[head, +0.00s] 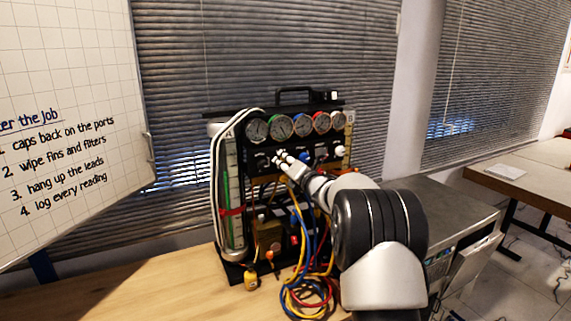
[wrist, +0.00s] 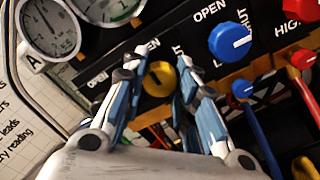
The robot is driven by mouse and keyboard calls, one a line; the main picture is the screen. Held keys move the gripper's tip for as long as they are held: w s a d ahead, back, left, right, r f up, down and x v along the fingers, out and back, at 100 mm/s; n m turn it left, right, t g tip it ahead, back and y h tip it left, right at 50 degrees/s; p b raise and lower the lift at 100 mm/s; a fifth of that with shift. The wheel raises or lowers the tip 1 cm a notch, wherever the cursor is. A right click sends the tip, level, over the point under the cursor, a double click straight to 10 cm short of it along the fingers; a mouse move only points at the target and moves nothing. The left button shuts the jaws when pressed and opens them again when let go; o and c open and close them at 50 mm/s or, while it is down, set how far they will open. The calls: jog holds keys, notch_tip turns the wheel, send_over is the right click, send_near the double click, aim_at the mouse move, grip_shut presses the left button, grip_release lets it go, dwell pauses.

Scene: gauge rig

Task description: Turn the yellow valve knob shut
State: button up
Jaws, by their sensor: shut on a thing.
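The yellow valve knob (wrist: 159,79) sits on the black panel of the gauge rig, between my gripper's fingers in the wrist view. My gripper (wrist: 163,76) has one finger on each side of the knob and is shut on it. A pale mark shows on the knob's face. "OPEN" is printed to its left; the "SHUT" label on its right is partly hidden by a finger. In the head view my gripper (head: 281,159) reaches the panel below the gauges, and the yellow knob is hidden there.
A blue knob (wrist: 230,42) and a red knob (wrist: 294,11) are to the right on the panel. Gauges (head: 281,126) line the top. Coloured hoses (head: 300,290) hang and coil below. A whiteboard (head: 70,120) stands at left; a grey cabinet (head: 440,205) stands at right.

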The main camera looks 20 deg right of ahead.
jog(key=shift+m, duration=0.3)
jog(key=m, duration=0.3)
jog(key=shift+m, duration=0.4)
jog(key=m+p, duration=0.1)
jog(key=m, duration=0.3)
jog(key=shift+p, duration=0.4)
jog(key=m+p, duration=0.2)
jog(key=m, duration=0.3)
jog(key=shift+m+p, duration=1)
jog(key=shift+m, duration=1.2)
jog(key=o, duration=1.1)
jog(key=shift+s, duration=0.1)
